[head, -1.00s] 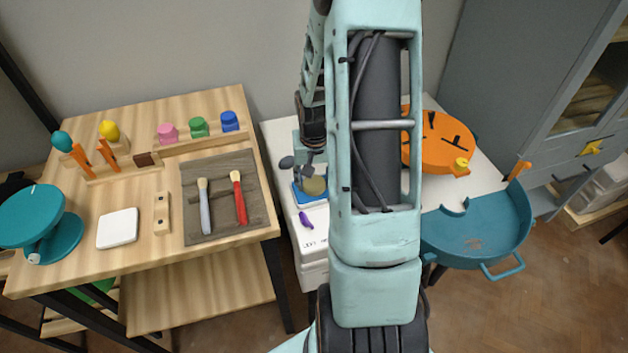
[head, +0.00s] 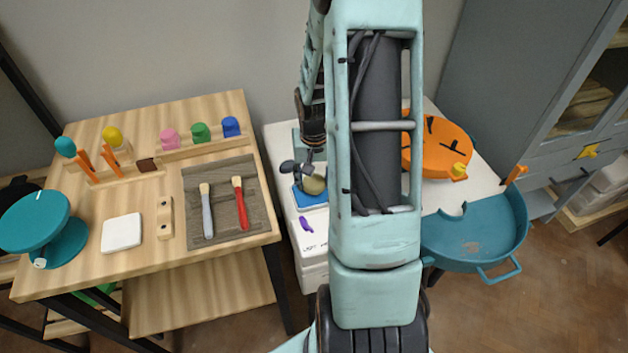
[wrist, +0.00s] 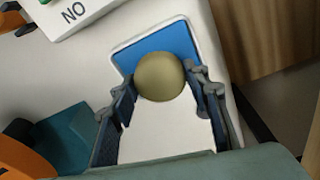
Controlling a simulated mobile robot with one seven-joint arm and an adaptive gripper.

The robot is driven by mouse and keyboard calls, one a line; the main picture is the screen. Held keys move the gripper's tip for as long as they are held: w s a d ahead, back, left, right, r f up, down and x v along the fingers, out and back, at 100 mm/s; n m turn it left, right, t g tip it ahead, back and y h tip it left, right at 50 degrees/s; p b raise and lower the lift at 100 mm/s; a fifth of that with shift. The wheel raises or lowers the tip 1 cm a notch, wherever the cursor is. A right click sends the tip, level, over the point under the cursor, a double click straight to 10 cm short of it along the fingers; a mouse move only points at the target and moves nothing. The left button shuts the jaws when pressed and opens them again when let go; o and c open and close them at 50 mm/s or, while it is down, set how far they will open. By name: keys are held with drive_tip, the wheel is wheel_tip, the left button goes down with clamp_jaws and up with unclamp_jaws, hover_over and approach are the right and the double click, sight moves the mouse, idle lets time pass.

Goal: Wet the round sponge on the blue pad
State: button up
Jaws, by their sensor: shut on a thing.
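The round sponge (wrist: 160,77) is an olive-tan ball. In the wrist view it sits between the fingertips of my gripper (wrist: 163,84), which is shut on it. The blue pad (wrist: 168,42) lies in a white-rimmed tray directly beneath or just behind the sponge; I cannot tell whether they touch. In the head view the sponge (head: 313,185) shows over the blue pad (head: 311,200), with my gripper (head: 305,172) around it, partly hidden by my arm.
A white block marked "NO" (wrist: 82,10) stands near the pad. A purple piece (head: 306,224) lies in front. An orange disc (head: 436,146) and a teal basin (head: 475,240) are to the right. A wooden table (head: 90,255) with brushes is left.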

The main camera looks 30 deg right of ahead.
sight(314, 179)
drive_tip(key=shift+r+p, duration=1.5)
drive_tip(key=shift+r, duration=0.85)
